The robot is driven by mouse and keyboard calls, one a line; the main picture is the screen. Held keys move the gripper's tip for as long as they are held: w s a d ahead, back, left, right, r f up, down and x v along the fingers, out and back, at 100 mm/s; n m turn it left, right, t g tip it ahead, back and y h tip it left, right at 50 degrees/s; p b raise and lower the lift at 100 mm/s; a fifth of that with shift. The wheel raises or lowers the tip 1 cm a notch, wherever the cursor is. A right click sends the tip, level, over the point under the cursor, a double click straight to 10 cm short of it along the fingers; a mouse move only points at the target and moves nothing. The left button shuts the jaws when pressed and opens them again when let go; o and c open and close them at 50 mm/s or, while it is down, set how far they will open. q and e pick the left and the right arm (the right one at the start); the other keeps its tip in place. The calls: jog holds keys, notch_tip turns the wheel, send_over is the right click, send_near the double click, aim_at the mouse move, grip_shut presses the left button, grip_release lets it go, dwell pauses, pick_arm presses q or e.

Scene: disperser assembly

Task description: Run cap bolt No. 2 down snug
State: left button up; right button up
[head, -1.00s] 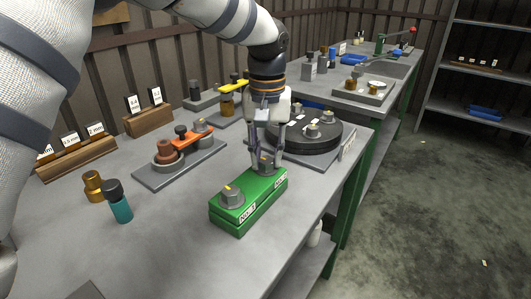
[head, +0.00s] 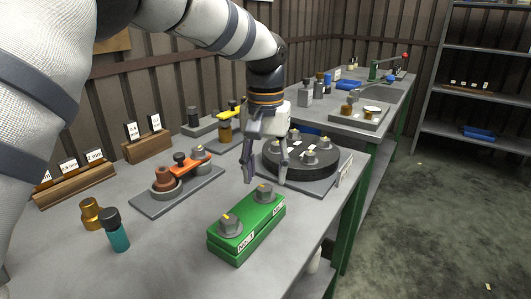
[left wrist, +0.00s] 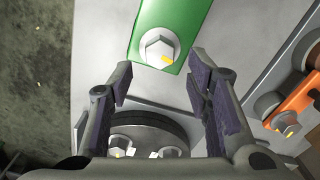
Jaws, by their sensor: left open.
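A green block (head: 238,236) stands on the bench with two grey hex bolts on top. Cap bolt No. 2 (head: 264,193) is on its far end, upright, with a yellow mark; the other bolt (head: 231,225) is on the near end. In the left wrist view, the hex bolt (left wrist: 160,47) on the green block (left wrist: 172,14) shows just beyond the fingertips. My left gripper (head: 265,180) is open and empty, just above and behind cap bolt No. 2, apart from it. Whether the bolt is fully seated cannot be told. My right gripper is not in view.
A black round disc (head: 301,160) with several hex bolts stands behind the gripper. A grey plate (head: 150,203) with an orange clamp bar (head: 189,164) is at left. A teal bottle (head: 117,236) and a brass part (head: 91,214) stand nearer. The bench front is clear.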

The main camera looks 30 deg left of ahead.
aim_at(265, 185)
pick_arm(q)
notch_tip(265, 185, up, 9)
dwell(0.5)
